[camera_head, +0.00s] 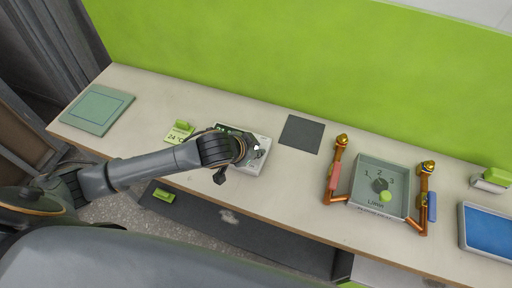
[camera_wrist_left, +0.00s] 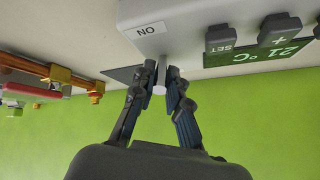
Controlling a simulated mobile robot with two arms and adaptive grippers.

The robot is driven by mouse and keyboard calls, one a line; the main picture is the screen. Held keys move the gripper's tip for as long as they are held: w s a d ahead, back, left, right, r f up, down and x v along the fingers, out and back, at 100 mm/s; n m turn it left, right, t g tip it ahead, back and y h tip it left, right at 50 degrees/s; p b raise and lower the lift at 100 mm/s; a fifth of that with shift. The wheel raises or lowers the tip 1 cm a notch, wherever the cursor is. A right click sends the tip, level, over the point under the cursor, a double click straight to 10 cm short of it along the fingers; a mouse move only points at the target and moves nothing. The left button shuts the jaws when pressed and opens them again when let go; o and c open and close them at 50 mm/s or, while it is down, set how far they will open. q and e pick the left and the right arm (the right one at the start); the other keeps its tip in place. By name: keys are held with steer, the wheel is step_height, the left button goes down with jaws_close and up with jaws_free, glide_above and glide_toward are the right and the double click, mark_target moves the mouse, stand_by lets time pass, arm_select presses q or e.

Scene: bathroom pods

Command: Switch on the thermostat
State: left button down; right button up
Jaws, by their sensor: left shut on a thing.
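The thermostat (camera_head: 254,168) is a white box on the counter, partly hidden under my left gripper (camera_head: 255,151) in the head view. In the left wrist view the thermostat (camera_wrist_left: 190,14) shows upside down, with an "ON" label, a green display (camera_wrist_left: 262,57) reading 21 °C, and dark SET and + buttons. A pale switch lever (camera_wrist_left: 160,88) sticks out beside the "ON" label. My left gripper (camera_wrist_left: 160,76) is shut on this lever, one finger on each side. My right gripper is out of view.
A green note (camera_head: 178,135) reading 24 °C stands left of the thermostat. A dark square plate (camera_head: 301,134) lies to its right. Further right are a grey box (camera_head: 384,171) with a numbered dial, copper pipes (camera_head: 333,178) and a blue tray (camera_head: 488,232). A green wall (camera_head: 300,60) backs the counter.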

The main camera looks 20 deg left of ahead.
arm_select(q)
steer(key=c, duration=1.3)
jaws_free()
steer(key=shift+c, duration=0.2)
steer(key=v, duration=1.2)
